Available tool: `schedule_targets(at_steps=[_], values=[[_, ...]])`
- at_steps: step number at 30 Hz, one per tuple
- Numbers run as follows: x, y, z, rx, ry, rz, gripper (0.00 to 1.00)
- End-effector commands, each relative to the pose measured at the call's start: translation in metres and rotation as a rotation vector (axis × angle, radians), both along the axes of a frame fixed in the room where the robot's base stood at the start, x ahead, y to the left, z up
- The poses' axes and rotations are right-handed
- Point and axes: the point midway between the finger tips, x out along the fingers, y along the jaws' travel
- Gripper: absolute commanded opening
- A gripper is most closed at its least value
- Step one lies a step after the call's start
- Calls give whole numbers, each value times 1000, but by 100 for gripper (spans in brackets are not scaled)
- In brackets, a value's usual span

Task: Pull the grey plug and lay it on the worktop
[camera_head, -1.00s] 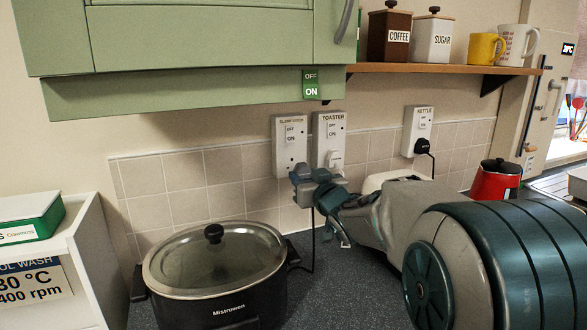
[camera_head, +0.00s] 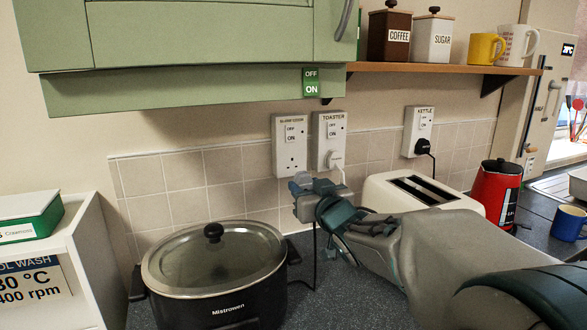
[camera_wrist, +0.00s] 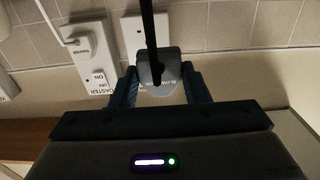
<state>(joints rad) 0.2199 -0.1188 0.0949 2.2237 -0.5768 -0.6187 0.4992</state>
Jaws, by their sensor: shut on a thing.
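The grey plug (camera_wrist: 158,72) is between the two fingers of my gripper (camera_wrist: 160,84) in the wrist view, with its dark cord running up across the picture. In the head view my gripper (camera_head: 304,186) is in front of the wall, just below the slow cooker socket (camera_head: 290,145). That socket's pin holes show bare, so the plug is out of it. The dark worktop (camera_head: 345,295) lies below my gripper.
A black slow cooker (camera_head: 215,285) with a glass lid stands left of my gripper. A white plug (camera_head: 336,160) sits in the toaster socket (camera_head: 330,128). The cream toaster (camera_head: 385,191) and red kettle (camera_head: 492,187) stand to the right. Bare worktop shows beside the slow cooker.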

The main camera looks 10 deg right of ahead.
Motion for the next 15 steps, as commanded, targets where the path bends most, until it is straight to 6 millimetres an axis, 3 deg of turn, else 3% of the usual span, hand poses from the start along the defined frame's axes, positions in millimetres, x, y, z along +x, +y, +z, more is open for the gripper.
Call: schedule_targets(at_steps=[15], values=[[-31,6,1,0,-2,0,5]])
